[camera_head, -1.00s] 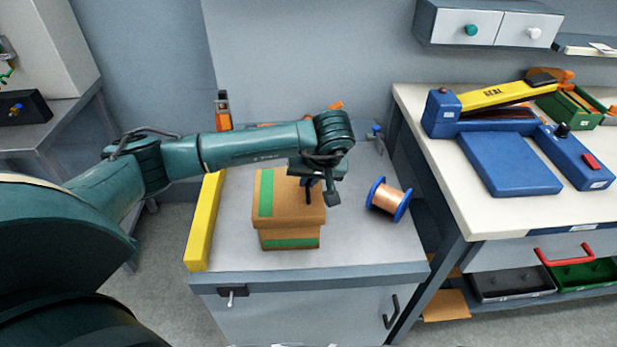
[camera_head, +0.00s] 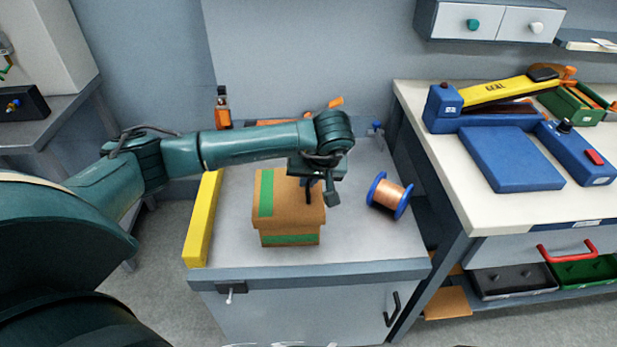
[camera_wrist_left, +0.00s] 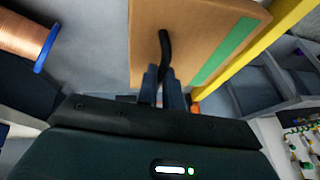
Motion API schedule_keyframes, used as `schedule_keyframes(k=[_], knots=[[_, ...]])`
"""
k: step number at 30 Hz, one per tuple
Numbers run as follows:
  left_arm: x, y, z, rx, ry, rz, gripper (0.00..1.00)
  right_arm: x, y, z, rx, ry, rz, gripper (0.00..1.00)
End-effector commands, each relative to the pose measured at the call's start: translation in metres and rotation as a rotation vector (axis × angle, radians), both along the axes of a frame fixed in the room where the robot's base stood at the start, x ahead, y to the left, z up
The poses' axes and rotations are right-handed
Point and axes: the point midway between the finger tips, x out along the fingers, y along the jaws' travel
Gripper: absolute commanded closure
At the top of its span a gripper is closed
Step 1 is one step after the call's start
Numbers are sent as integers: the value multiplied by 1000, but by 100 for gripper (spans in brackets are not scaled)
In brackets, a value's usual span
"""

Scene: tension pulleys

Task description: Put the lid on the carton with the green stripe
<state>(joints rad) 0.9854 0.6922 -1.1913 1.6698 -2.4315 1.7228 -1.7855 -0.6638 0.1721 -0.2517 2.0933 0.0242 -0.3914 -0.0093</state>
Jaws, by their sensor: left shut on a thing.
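The brown carton (camera_head: 268,240) stands on the grey cabinet top, with a green stripe across its front. The brown lid (camera_head: 291,212) is over the carton's top and overhangs it slightly, roughly lined up with it. A green stripe runs along the lid's left part; the lid also shows in the wrist view (camera_wrist_left: 200,35). I cannot tell whether the lid rests fully on the carton. My left gripper (camera_head: 312,184) is above the lid, shut on its thin black handle (camera_wrist_left: 164,48). The carton's opening is hidden under the lid. My right gripper is not in view.
A yellow bar (camera_head: 203,220) lies along the cabinet's left edge. A copper wire spool (camera_head: 389,196) with blue flanges lies right of the carton. An orange bottle (camera_head: 223,108) stands behind. A white bench (camera_head: 455,195) with a blue sealer (camera_head: 510,158) is to the right.

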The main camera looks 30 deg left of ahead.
Motion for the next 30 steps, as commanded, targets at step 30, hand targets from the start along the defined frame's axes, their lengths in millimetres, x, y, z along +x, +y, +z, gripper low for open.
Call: schedule_keyframes(k=[30], knots=[[0, 0, -1, 0, 0, 0, 67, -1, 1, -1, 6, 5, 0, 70]])
